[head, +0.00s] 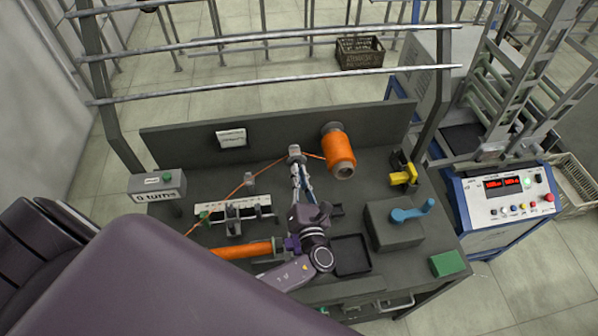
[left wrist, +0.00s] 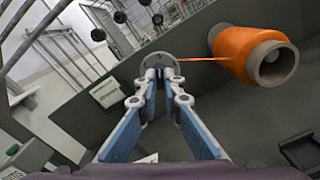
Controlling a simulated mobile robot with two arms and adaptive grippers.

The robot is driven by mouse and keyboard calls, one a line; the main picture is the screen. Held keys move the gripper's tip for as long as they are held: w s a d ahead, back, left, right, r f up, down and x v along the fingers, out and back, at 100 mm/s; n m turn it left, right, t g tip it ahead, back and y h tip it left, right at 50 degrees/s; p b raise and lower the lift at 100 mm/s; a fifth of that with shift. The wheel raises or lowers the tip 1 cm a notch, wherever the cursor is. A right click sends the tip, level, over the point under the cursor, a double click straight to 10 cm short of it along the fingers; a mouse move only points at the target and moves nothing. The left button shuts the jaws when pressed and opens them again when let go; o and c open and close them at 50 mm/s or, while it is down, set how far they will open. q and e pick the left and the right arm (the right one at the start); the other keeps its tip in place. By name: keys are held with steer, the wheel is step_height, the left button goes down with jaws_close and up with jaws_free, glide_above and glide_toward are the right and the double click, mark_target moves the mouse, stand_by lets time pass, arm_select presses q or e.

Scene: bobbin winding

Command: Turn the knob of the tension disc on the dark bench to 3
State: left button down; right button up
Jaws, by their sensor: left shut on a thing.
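The tension disc (head: 294,151) is a small light-grey post with a round top on the dark bench (head: 195,147), left of the big orange thread spool (head: 340,148). In the left wrist view the grey disc (left wrist: 157,66) lies at the tips of my left gripper (left wrist: 160,85), with orange thread running from it to the spool (left wrist: 240,55). My left gripper (head: 298,166) reaches it from the front, its fingers closed in on the knob. The fingers hide most of the knob, and no number on it can be read. My right gripper is not in view.
A blue crank (head: 412,211) on a grey box stands at the right, below a yellow part (head: 405,174). A black tray (head: 351,254), a green block (head: 447,263) and an orange bobbin (head: 238,250) lie near the front. A "0 turns" counter (head: 157,188) stands at the left.

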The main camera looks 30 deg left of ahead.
arm_select(q)
steer(key=shift+f, duration=0.1)
stand_by(0.3)
steer(key=c, duration=2.1)
jaws_free()
steer(key=shift+d, duration=0.1)
steer(key=v, duration=1.2)
